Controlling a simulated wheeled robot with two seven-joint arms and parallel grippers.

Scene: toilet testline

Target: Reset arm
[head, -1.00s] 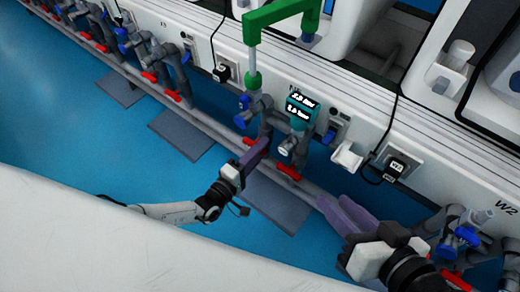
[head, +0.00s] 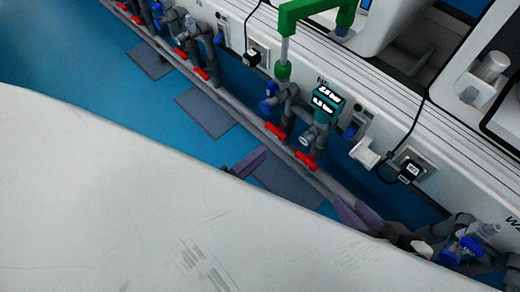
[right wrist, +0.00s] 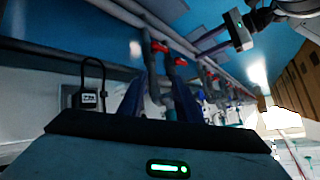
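My left gripper (head: 246,163) shows only as purple finger parts past the pale surface edge in the head view. It is over the floor, left of the valve pipes. Its gap cannot be made out, and its arm is hidden. My right gripper (head: 360,217) has two purple fingers spread apart, at the lower right beside the pipe rail. In the right wrist view its dark fingers (right wrist: 158,100) stand apart with pipes visible beyond them. I see nothing held between them.
Grey pipes with red-handled valves (head: 306,160) run along the white test bench (head: 400,110). A black plug (head: 408,172) is near the right gripper. Blue floor (head: 90,75) is open at left.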

